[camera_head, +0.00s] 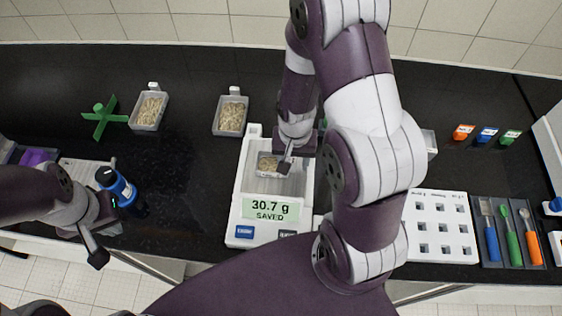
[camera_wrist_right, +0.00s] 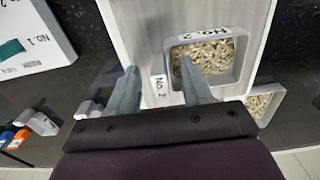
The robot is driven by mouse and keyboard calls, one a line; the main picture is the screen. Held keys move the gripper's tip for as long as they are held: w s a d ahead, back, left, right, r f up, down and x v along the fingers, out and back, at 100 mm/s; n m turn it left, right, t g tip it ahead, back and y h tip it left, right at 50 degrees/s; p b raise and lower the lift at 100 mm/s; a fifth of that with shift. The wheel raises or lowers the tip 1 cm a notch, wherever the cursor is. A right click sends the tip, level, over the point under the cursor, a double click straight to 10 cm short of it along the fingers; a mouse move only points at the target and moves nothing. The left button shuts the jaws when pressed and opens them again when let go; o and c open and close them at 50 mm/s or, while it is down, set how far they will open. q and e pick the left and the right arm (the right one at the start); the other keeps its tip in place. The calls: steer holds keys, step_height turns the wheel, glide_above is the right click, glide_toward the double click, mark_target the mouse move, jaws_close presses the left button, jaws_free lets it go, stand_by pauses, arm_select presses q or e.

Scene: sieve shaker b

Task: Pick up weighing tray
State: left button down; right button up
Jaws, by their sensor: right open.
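The weighing tray (camera_head: 268,160), a small grey tray of pale pellets, sits on the pan of the white scale (camera_head: 247,212). It also shows in the right wrist view (camera_wrist_right: 243,62), with a "No. 2" label and a tab on its left side. My right gripper (camera_head: 296,160) is open over the tray's tab side. In the wrist view its fingers (camera_wrist_right: 160,92) stand on either side of the tab, one finger overlapping the tray in the picture. Contact cannot be told. My left gripper (camera_head: 106,212) is at far left beside a blue and black bottle-like device (camera_head: 123,188), its fingers apart.
The scale display (camera_head: 270,209) reads 30.7 g, SAVED. Two more pellet trays (camera_head: 231,115) (camera_head: 149,110) stand behind and left. A green cross-shaped stand (camera_head: 103,118) is further left. A white holed rack (camera_head: 440,226) and coloured-handled tools (camera_head: 512,245) are at right.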

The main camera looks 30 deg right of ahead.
steer(key=shift+w+a, duration=0.1)
steer(key=shift+a, duration=0.05)
steer(key=c, duration=0.7)
jaws_close()
